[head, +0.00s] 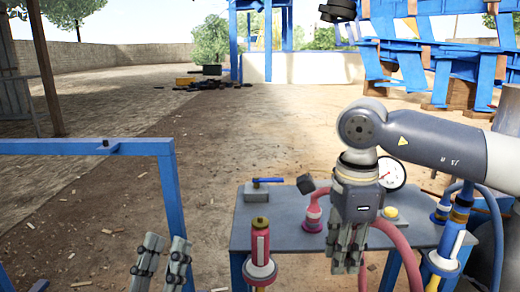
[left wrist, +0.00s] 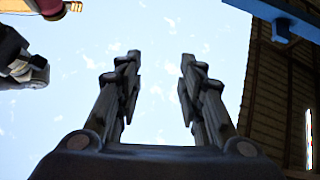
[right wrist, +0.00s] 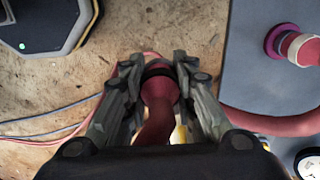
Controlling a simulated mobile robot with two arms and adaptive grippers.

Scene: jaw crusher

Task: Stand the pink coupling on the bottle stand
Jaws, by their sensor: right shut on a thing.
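My right gripper (head: 347,262) points down over the front of the table and is shut on the pink coupling. In the right wrist view the coupling (right wrist: 158,88) shows between the fingers as a dark pink piece with a dark ring at its far end. In the head view the gripper hides it. My left gripper (head: 162,262) is empty and open, its fingers apart in the left wrist view (left wrist: 155,80), left of the table. I cannot tell for sure which fixture is the bottle stand; a red bottle-like piece (head: 260,243) stands in a pink-and-white collar at the table's front left.
The grey-blue table (head: 290,237) carries a pink fitting (head: 313,216), a blue-handled valve (head: 267,190), a gauge (head: 391,173) and a yellow button (head: 390,212). A pink hose (head: 408,255) bends over its front edge. A blue frame (head: 170,190) stands left.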

